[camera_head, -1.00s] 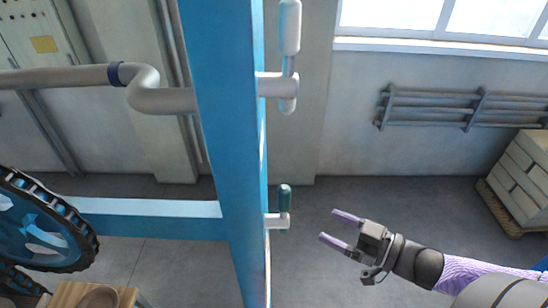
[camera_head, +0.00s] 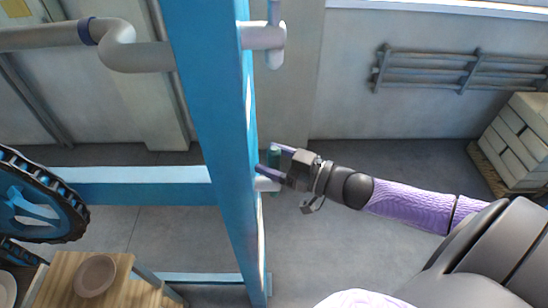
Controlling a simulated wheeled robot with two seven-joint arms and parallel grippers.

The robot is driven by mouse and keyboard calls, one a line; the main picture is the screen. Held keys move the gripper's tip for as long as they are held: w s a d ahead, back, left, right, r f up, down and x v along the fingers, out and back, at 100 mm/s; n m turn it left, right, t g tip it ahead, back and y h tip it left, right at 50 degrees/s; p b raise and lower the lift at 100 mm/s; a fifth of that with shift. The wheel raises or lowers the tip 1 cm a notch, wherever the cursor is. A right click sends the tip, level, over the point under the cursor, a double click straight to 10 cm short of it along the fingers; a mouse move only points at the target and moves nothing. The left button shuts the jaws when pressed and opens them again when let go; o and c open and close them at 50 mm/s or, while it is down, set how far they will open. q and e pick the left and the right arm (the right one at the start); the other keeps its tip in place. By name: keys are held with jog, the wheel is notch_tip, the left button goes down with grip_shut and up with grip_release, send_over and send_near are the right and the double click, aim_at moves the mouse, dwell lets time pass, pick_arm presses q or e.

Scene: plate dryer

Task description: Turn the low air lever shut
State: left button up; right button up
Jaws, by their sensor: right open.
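The low air lever (camera_head: 275,157) has a small dark green upright handle on a short pale pipe stub, on the right side of the blue post (camera_head: 212,120). My right gripper (camera_head: 268,160) is open at the lever, with one finger near the top of the handle and the other lower, in front of it. I cannot tell whether the fingers touch the handle. The fingers hide part of the lever. My left gripper is not in view.
A higher grey lever and pipe (camera_head: 264,37) stick out above on the same post. A black-toothed blue wheel (camera_head: 38,200) and a wooden table (camera_head: 60,277) with a brown plate (camera_head: 95,276) are at left. Stacked pale blocks (camera_head: 520,140) stand far right.

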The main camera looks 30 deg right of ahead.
grip_shut()
dwell(1.4)
